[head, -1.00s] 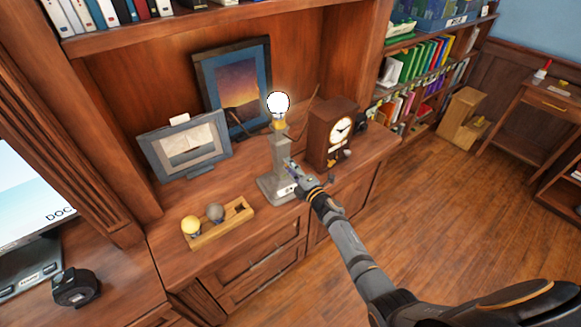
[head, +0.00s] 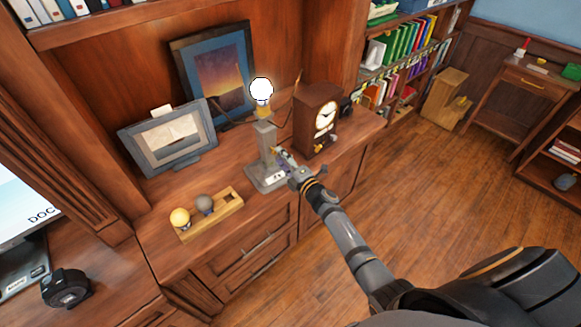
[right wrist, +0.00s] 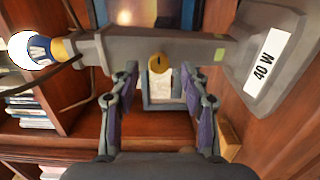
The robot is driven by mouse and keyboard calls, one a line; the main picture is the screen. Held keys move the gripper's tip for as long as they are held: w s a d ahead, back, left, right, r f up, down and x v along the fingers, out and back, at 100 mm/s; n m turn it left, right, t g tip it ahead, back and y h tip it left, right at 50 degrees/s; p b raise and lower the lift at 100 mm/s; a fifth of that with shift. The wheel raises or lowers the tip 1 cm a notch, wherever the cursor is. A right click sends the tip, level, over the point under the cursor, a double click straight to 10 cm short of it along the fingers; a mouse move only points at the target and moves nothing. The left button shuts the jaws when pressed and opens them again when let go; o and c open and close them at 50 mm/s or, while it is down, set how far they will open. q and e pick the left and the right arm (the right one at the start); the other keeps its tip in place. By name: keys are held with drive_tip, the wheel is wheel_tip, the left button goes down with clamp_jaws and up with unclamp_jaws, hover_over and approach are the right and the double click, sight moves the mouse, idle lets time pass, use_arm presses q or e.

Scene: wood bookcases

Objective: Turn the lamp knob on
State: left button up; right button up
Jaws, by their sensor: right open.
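The lamp (head: 266,142) stands upright on the wooden cabinet, with a grey stem, a square base and a bright white bulb (head: 261,91) on top. In the right wrist view the lamp appears sideways, with its base (right wrist: 255,70) labelled "40 W" at right. A round gold knob (right wrist: 158,61) on the stem shows between my fingertips in that view; I cannot tell whether they touch it. My right gripper (head: 283,157) is open, close beside the stem. The knob is hard to make out in the head view. My left gripper is out of view.
A clock (head: 316,118) stands close to the right of the lamp. Picture frames (head: 170,140) stand behind and to the left. A wooden tray (head: 222,219) with a yellow bulb (head: 180,218) and a grey bulb (head: 204,204) lies front left.

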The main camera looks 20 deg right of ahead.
drive_tip(key=v, duration=0.9)
drive_tip(key=shift+s, duration=0.2)
drive_tip(key=s+d+f+m+g+h, duration=0.25)
drive_tip(key=s+f+m, duration=0.2)
drive_tip(key=f, duration=0.55)
drive_tip(key=s+d+f+m+g+h, duration=0.1)
drive_tip(key=s+d+f+m+g, duration=0.2)
drive_tip(key=s+f, duration=0.5)
drive_tip(key=s+d+f+m+g+h, duration=0.1)
drive_tip(key=s+f+m+g+h, duration=0.3)
drive_tip(key=f, duration=0.8)
drive_tip(key=s+f+m+g+y, duration=0.1)
drive_tip(key=s+f+m+g, duration=0.2)
drive_tip(key=s+f, duration=0.4)
drive_tip(key=s+a+f+m+g+y, duration=0.1)
drive_tip(key=s+f+m+g, duration=0.2)
drive_tip(key=s, duration=1.9)
wheel_tip(320, 180, down, 4)
drive_tip(key=m, duration=0.3)
drive_tip(key=shift+a+f+g, duration=0.15)
drive_tip(key=shift+a+g, duration=0.05)
drive_tip(key=shift+g, duration=0.15)
